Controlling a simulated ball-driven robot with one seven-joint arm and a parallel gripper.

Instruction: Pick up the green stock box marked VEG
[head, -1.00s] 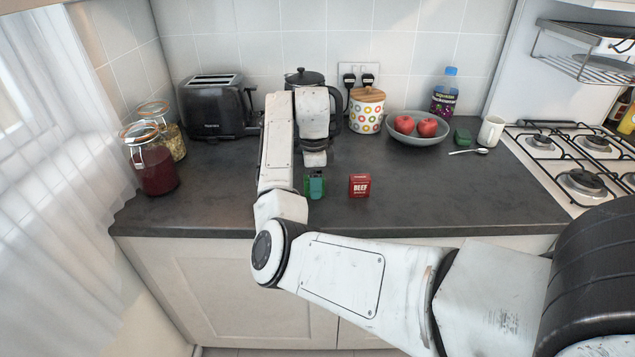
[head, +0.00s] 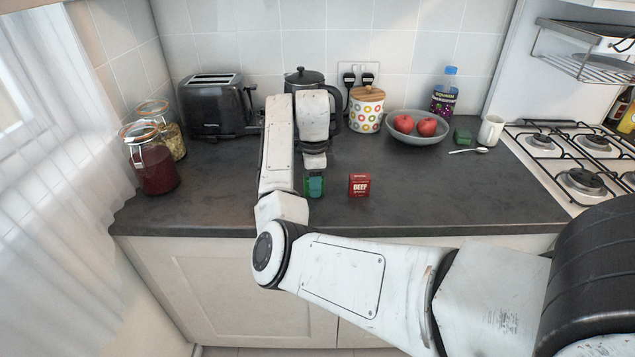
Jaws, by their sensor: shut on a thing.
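The green stock box (head: 307,192) stands on the dark worktop near its front edge, left of the red box. My gripper (head: 315,184) is over it from above, with a teal finger across its front face. The gripper is shut on the green box. The finger and the hand hide most of the box, so its marking cannot be read. I cannot tell whether the box is clear of the worktop.
A red BEEF box (head: 359,185) stands just right of the green one. Behind are a black kettle (head: 304,78), a spotted canister (head: 367,112) and a bowl (head: 418,138) of red fruit. A toaster (head: 214,107) and jars (head: 154,165) stand left. The worktop (head: 440,200) front right is clear.

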